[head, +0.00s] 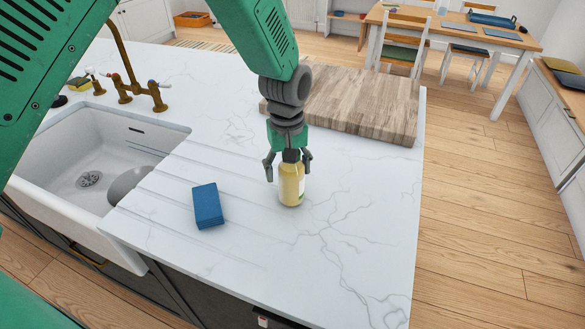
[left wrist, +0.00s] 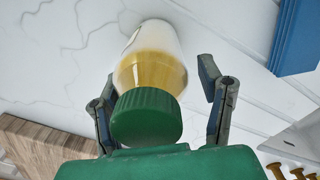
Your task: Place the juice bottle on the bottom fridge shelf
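The juice bottle (head: 291,188) stands upright on the white marble counter, yellow with a pale label. In the left wrist view the bottle (left wrist: 152,62) shows its green cap towards me. My left gripper (head: 288,168) is above the bottle, pointing down, with its fingers spread on either side of the bottle's top. In the left wrist view the gripper (left wrist: 162,112) is open, with a clear gap between the right finger and the bottle. My right gripper and the fridge shelf are not in view.
A blue sponge (head: 208,205) lies on the counter left of the bottle. A wooden cutting board (head: 360,105) lies behind it. A white sink (head: 70,150) with a brass tap (head: 130,85) is at the left. The counter's front right is clear. A dining table (head: 460,32) stands behind.

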